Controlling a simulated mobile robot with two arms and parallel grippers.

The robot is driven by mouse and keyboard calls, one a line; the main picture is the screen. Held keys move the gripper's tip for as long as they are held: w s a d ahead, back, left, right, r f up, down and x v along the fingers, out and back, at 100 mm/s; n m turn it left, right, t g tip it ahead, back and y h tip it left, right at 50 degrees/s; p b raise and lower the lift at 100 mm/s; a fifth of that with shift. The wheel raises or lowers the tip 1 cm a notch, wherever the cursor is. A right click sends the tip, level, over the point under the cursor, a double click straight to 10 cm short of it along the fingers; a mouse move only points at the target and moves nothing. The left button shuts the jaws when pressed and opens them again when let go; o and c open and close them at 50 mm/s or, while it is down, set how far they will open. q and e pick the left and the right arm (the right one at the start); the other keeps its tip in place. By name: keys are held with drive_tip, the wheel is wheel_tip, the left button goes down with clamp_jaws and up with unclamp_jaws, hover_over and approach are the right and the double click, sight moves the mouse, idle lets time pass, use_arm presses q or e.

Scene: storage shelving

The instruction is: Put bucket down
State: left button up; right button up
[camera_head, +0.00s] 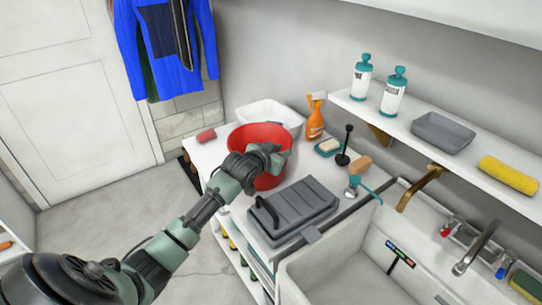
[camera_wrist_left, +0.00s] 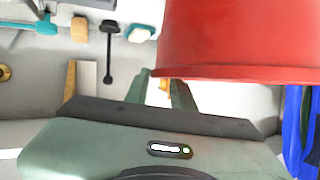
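The red bucket (camera_head: 262,138) is upright over the left part of the white counter, in front of a white basin. My left gripper (camera_head: 275,152) is at the bucket's near right side, overlapping it in the head view. In the left wrist view the bucket (camera_wrist_left: 240,40) fills the upper right, and its edge covers the tips of the left gripper's fingers (camera_wrist_left: 162,88). A gap shows between the finger bases, but whether they are closed on the bucket is hidden. Whether the bucket's bottom touches the counter is hard to tell. My right gripper is not in view.
A grey lidded box (camera_head: 295,208) is close in front of the bucket. The white basin (camera_head: 268,112), an orange spray bottle (camera_head: 315,118) and a soap dish (camera_head: 328,147) are near it. A red item (camera_head: 206,135) lies left. The sink (camera_head: 345,265) is at right.

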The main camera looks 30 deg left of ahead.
use_arm(q)
drive_tip(key=v, duration=0.9)
